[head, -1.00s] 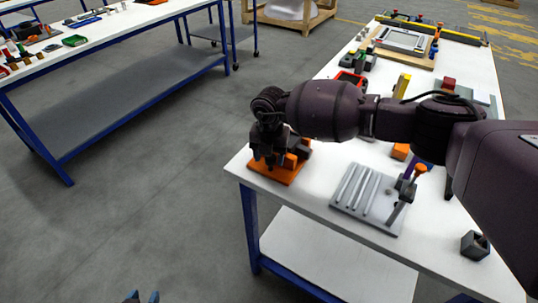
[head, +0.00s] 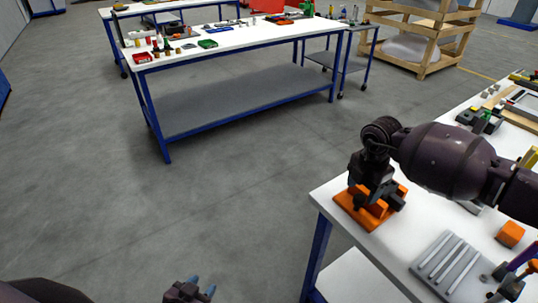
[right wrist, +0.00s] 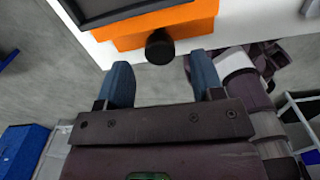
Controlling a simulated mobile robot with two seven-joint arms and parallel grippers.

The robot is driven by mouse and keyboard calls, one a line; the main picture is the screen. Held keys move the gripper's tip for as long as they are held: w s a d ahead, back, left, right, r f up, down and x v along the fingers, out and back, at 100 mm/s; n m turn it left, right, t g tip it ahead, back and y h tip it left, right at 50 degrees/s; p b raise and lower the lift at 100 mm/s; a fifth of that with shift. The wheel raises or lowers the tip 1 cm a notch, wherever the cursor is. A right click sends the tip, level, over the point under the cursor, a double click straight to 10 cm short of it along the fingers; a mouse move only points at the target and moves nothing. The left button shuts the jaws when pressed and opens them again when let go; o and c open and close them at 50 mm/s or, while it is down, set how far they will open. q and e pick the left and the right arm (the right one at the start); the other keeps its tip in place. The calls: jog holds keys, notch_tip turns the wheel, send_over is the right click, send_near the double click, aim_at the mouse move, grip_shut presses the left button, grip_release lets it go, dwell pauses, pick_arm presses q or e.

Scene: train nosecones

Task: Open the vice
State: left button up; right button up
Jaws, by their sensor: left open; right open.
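The orange vice (head: 350,210) stands on the near left corner of the white workbench (head: 330,186). It has dark parts on top, partly hidden by my right gripper (head: 366,196). In the right wrist view the vice's orange body (right wrist: 170,32) fills the top, with a round black knob (right wrist: 160,46) sticking out. My right gripper (right wrist: 162,72) is open, its blue fingers on either side of the knob's line, with the knob at or just beyond the tips. No finger clearly touches it. My left gripper (head: 198,290) is open and empty, low over the floor at the bottom of the head view.
A grey slotted plate (head: 450,265) and an orange block (head: 510,234) are on the bench right of the vice. Another bench (head: 230,38) with small parts stands at the back, and a wooden crate (head: 440,35) behind right. Open floor lies left of the vice.

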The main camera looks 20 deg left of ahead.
aim_at(359, 196)
notch_tip(359, 196, up, 8)
jog(key=s+a+r+n+t+y, duration=0.1)
jog(key=s+a+r+n+y, duration=0.15)
jog(key=a+y, duration=0.6)
jog(key=s+a+r+y, duration=0.2)
jog(key=s+a+y, duration=0.1)
jog(key=s+a, duration=0.3)
jog(key=s+a+r+g+y, duration=0.1)
jog(key=s+a+r+y, duration=0.2)
jog(key=s+a+y, duration=0.1)
jog(key=shift+s+a+m, duration=0.45)
jog(key=shift+s+a, duration=0.4)
jog(key=shift+s, duration=0.05)
